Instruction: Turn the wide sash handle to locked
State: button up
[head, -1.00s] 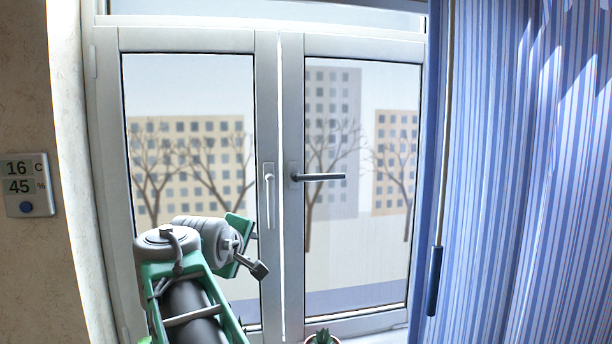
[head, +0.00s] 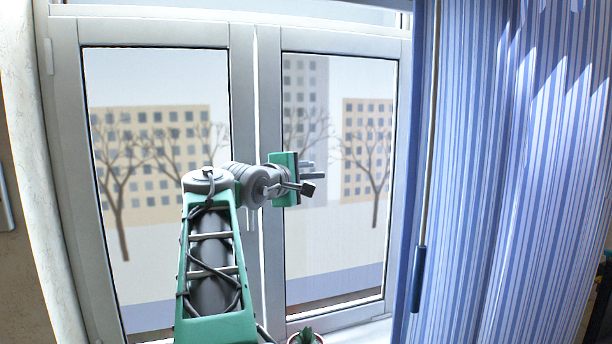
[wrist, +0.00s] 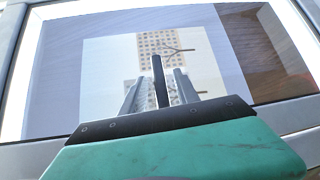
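The window has two sashes side by side. The right sash (head: 388,210) carries a dark lever handle, now mostly hidden behind my gripper in the head view. In the wrist view the dark handle (wrist: 158,72) stands as a bar between my two grey fingers, with narrow gaps on both sides. My gripper (head: 312,177) is open around the lever, fingers pointing right in the head view; the wrist view shows it too (wrist: 158,88). I cannot tell surely which sash is wider.
A blue striped curtain (head: 500,180) hangs at the right, with a dark-gripped wand (head: 418,280) before it. A potted plant (head: 306,337) stands at the bottom centre. The glass in front of the right sash is clear below my gripper.

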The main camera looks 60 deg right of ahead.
grip_shut()
dwell(1.4)
